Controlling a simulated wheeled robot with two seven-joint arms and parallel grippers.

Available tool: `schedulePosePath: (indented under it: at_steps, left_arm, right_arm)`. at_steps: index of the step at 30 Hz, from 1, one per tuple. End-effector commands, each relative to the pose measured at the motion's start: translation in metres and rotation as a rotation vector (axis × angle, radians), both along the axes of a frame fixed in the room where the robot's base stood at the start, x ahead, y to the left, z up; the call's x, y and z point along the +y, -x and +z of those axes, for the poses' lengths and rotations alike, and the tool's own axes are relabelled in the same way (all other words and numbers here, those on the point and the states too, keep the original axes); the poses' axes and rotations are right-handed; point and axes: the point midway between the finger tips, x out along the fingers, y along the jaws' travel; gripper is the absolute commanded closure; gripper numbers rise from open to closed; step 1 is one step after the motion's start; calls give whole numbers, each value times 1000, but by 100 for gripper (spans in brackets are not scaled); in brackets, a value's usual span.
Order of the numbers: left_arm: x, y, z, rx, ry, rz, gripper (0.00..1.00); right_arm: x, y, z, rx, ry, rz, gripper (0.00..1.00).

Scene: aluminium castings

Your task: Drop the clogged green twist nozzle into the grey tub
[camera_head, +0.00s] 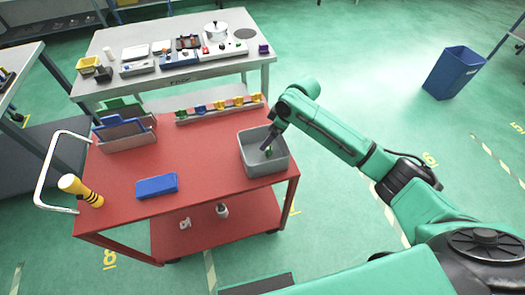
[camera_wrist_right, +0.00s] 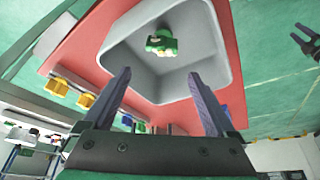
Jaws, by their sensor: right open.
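The green twist nozzle (camera_wrist_right: 162,43) lies inside the grey tub (camera_wrist_right: 115,38), on its floor, in the right wrist view. In the head view the tub (camera_head: 279,164) stands at the right end of the red cart, and the nozzle (camera_head: 268,153) shows as a small green spot in it. My right gripper (camera_head: 264,147) reaches down over the tub. Its fingers (camera_wrist_right: 158,88) are wide apart with nothing between them, and the nozzle is beyond them. A dark forked shape (camera_wrist_right: 304,40) at the right wrist view's edge may be my left gripper; its jaws are unclear.
A rack of coloured nozzles (camera_head: 220,105) lies along the cart's far edge. A cluttered grey table (camera_head: 178,80) stands behind. The cart top's middle is clear.

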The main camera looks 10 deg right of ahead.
Motion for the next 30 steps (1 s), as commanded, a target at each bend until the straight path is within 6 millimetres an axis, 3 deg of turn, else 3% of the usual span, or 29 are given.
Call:
schedulePosePath:
  at_steps: [5,12,15,20,30]
  left_arm:
    - [0,-2,-6,-3,1,0,55]
    - [0,-3,-15,-5,1,0,55]
    - [0,-3,-17,-5,0,0,55]
    - [0,-3,-18,-6,0,0,55]
    - [0,-4,-17,-6,0,1,55]
  right_arm:
    - [-12,6,32,-7,1,0,9]
    - [-34,21,98,-6,2,0,9]
    - [-41,26,117,-4,1,-1,9]
    - [-45,29,130,-1,1,1,9]
    - [-45,29,131,0,0,1,9]
